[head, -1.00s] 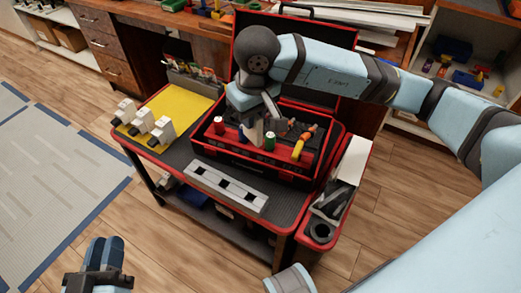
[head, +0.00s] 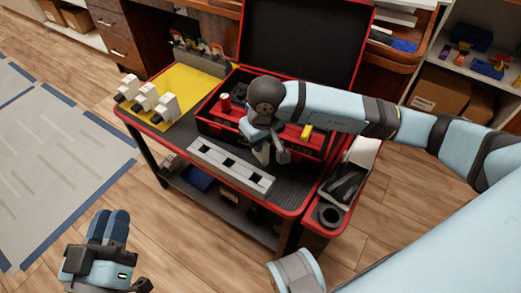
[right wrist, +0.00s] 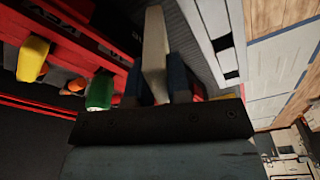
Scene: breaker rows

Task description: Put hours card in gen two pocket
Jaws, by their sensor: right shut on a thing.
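My right gripper (head: 268,153) is shut on a pale, flat, card-like piece (right wrist: 155,52), upright between its two dark blue fingers in the right wrist view. It may be the hours card, but no print is readable. The gripper is at the front of the red toolbox, just behind a grey strip (head: 205,154) with several dark square openings. I cannot tell which opening is the gen two pocket. My left gripper (head: 110,226) is low at the left, away from the cart, its fingers together and empty.
The open toolbox (head: 208,108) holds a red can (head: 225,101) and other items; a green cylinder (right wrist: 100,92) shows in the wrist view. White breaker-like blocks (head: 146,97) stand on a yellow mat (head: 188,88). A grey rack (head: 196,62) holds cards behind. A side bin (head: 328,215) is at right.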

